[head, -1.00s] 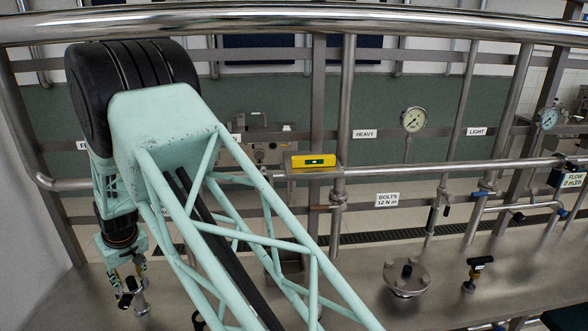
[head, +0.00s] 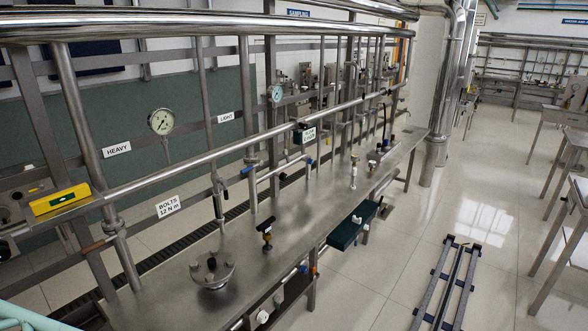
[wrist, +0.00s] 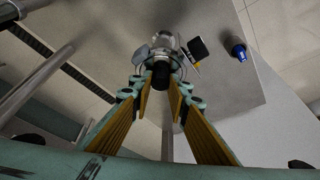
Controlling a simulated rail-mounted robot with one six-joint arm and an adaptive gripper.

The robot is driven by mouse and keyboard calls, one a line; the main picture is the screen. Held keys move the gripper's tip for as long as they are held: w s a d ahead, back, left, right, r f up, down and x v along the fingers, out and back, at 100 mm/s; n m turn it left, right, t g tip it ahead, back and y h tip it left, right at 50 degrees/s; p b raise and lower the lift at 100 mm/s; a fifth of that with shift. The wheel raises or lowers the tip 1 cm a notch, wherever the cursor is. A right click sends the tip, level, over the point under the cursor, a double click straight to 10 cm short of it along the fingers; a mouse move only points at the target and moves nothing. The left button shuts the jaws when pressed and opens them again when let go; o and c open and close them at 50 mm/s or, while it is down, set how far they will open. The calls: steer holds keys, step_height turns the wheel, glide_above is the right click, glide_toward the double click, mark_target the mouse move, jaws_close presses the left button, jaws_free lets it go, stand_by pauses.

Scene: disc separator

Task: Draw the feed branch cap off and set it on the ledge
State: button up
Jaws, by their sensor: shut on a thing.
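In the wrist view, my gripper (wrist: 156,84) is closed around a black cylindrical grip (wrist: 161,74), which I take to be the feed branch cap's. Shiny steel fitting parts (wrist: 160,43) lie just beyond it, with a flat wing to the left and a black-ended handle (wrist: 198,48) to the right. The pictures do not show clearly whether the cap is seated or clear of its branch. The head view shows neither my gripper nor the feed branch. The steel bench top (head: 312,215) is in the head view; I cannot tell which surface is the ledge.
A round bolted flange (head: 212,268) and a black T-handled piece (head: 267,232) stand on the bench. A yellow level (head: 60,199) sits on the rail bracket. Rails and pipes run along the back. A blue-capped piece (wrist: 238,52) lies near the steel edge.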

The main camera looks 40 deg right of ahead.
steer(key=shift+r, duration=0.15)
steer(key=shift+r+p, duration=0.65)
steer(key=shift+r, duration=2)
